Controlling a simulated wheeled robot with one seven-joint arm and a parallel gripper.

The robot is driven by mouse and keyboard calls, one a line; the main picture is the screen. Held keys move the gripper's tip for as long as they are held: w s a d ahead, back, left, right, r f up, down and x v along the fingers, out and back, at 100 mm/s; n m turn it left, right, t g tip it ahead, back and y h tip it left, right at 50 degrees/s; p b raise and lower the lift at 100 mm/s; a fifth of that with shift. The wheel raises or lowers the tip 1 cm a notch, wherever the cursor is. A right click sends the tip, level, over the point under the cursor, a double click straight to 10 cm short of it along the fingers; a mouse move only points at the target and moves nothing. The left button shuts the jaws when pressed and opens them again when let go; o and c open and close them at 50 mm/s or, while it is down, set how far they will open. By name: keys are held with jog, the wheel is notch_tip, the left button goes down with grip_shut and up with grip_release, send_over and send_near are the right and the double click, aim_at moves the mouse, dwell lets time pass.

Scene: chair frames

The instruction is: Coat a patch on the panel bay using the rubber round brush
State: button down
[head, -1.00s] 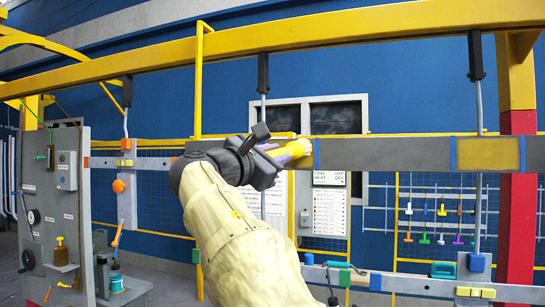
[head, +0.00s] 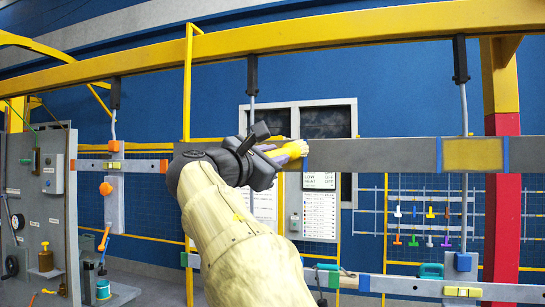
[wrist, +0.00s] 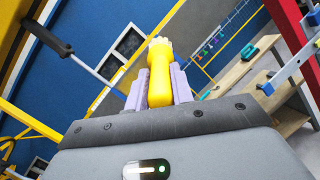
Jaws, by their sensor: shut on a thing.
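In the wrist view the handle stands between the two lilac fingers, head pointing away from me. In the head view the brush's yellow tip (head: 298,147) shows beside a blue strip on the grey horizontal panel (head: 385,155). I cannot tell whether it touches the panel. Further right, a yellowish patch (head: 473,155) lies between blue strips on the panel. My arm and gripper hide the area left of the near blue strip.
A yellow beam (head: 350,47) crosses above, with dark-ended hangers. A red and yellow post (head: 503,200) stands right. A lower grey rail (head: 405,286) carries clamps. Coloured tools (head: 430,212) hang behind. A grey cabinet (head: 42,205) stands left.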

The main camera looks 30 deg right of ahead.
jog(key=shift+w+a+p, duration=0.4)
jog(key=shift+w+a, duration=0.35)
jog(key=shift+w, duration=0.3)
jog(key=shift+w+a+p, duration=0.4)
jog(key=shift+w+a, duration=0.35)
jog(key=shift+w, duration=0.1)
jog(key=shift+w+a+p, duration=0.55)
jog(key=shift+w+a, duration=0.2)
jog(key=shift+w, duration=0.2)
jog(key=shift+w+a+p, duration=0.55)
jog(key=shift+w+a, duration=0.15)
jog(key=shift+w, duration=0.25)
